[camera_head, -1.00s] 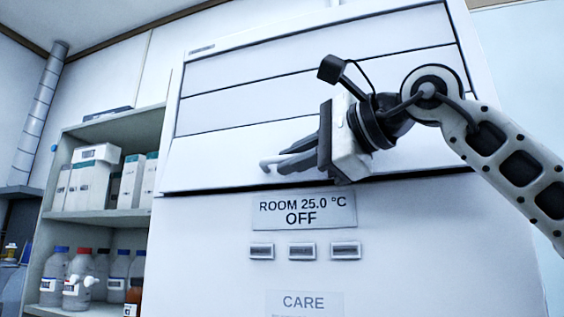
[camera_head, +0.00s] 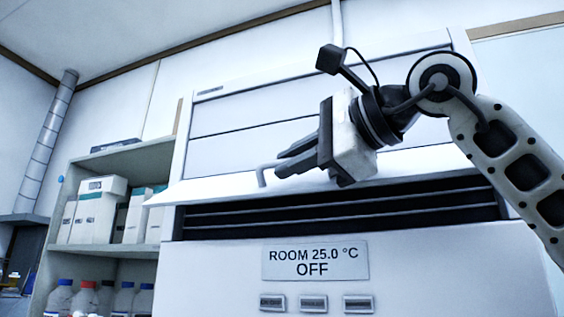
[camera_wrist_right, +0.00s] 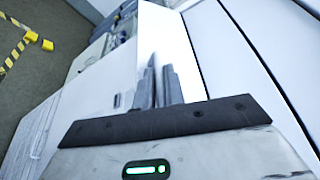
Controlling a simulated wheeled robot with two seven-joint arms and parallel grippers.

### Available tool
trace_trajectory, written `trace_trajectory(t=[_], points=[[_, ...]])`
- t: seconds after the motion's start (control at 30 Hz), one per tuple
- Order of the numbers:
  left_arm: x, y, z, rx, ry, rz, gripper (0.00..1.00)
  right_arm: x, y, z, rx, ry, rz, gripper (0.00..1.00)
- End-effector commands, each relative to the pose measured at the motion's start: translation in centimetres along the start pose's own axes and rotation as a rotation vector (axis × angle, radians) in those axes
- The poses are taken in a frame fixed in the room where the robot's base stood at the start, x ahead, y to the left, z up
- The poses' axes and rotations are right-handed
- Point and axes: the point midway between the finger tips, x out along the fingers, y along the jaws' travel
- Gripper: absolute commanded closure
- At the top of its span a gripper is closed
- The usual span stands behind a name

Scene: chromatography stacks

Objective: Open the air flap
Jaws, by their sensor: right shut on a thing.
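The air flap (camera_head: 215,189) is the white panel low on the front of the tall white unit. It is swung outward and up, and dark slats (camera_head: 340,208) show below its lower edge. A thin pale handle (camera_head: 262,177) stands out from the flap. My right gripper (camera_head: 280,167) is shut on this handle, in front of the flap. In the right wrist view the grey fingers (camera_wrist_right: 158,86) reach over a white surface; their grip on the handle is not clear there. My left gripper is not in view.
Below the slats is a sign (camera_head: 314,262) reading "ROOM 25.0 °C OFF", with three small buttons (camera_head: 313,303) under it. A shelf (camera_head: 125,158) with boxes and bottles stands at the left. The right wrist view shows floor with yellow-black tape (camera_wrist_right: 18,48).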

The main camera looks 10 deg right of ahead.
Motion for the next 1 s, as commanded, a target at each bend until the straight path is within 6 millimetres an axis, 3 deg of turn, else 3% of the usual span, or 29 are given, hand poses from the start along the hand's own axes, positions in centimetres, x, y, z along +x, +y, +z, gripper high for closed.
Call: trace_trajectory(t=[0.53, 0.6, 0.63, 1.0], points=[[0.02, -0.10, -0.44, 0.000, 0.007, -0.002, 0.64, -0.44, -0.45, -0.57, 0.002, 0.018, -0.008, 1.00], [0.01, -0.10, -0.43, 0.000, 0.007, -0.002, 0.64, -0.43, -0.45, -0.59, 0.003, 0.019, -0.008, 0.72], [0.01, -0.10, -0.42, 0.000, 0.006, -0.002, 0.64, -0.42, -0.43, -0.58, 0.003, 0.019, -0.007, 0.68], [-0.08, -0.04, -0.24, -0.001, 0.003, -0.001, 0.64, -0.42, -0.28, -0.37, 0.002, 0.014, -0.004, 0.68]])
